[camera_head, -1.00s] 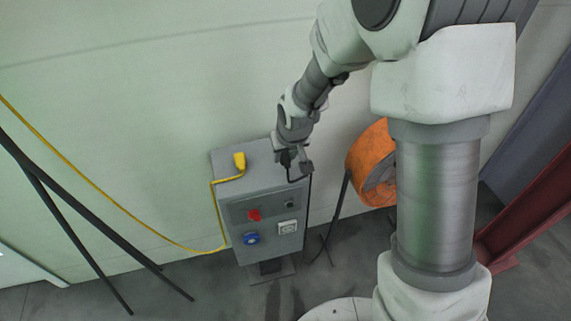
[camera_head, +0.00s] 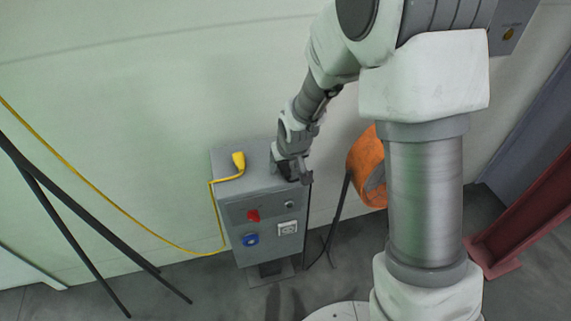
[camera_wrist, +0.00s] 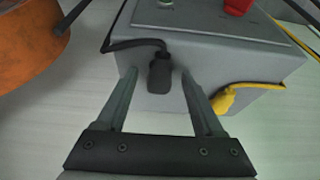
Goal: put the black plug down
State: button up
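The black plug (camera_wrist: 161,74) lies on the grey top of the control box (camera_wrist: 208,58) in the wrist view, with its black cable running off to the left. My gripper (camera_head: 297,172) is at the box's right rear top in the head view. In the wrist view its two fingers are spread wide on either side of the plug, with a visible gap on each side. In the head view my gripper mostly hides the plug.
A yellow plug (camera_head: 238,160) with a yellow cable rests on the box's left top. The front carries a red socket (camera_head: 253,216), a blue socket (camera_head: 250,240) and a white socket (camera_head: 288,228). An orange reel (camera_head: 366,165) stands to the right by the wall.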

jog(key=shift+r, duration=0.15)
jog(key=shift+r+p, duration=0.25)
jog(key=shift+p, duration=0.1)
jog(key=d+f+p+v, duration=0.1)
jog(key=d+p+v, duration=0.25)
jog(key=v, duration=1.55)
jog(key=s+d+r+m, duration=0.1)
jog(key=s+d+r, duration=0.1)
jog(key=s, duration=0.3)
jog(key=s+d+r+m, duration=0.1)
jog(key=s+d+r, duration=0.2)
jog(key=s, duration=0.3)
jog(key=s+d+r+m+t+h, duration=0.1)
jog(key=s+d+r, duration=0.2)
jog(key=s+r, duration=0.2)
jog(key=shift+s+d+b, duration=0.25)
jog(key=shift+s+b, duration=0.05)
jog(key=shift+b, duration=0.05)
jog(key=shift+r, duration=0.1)
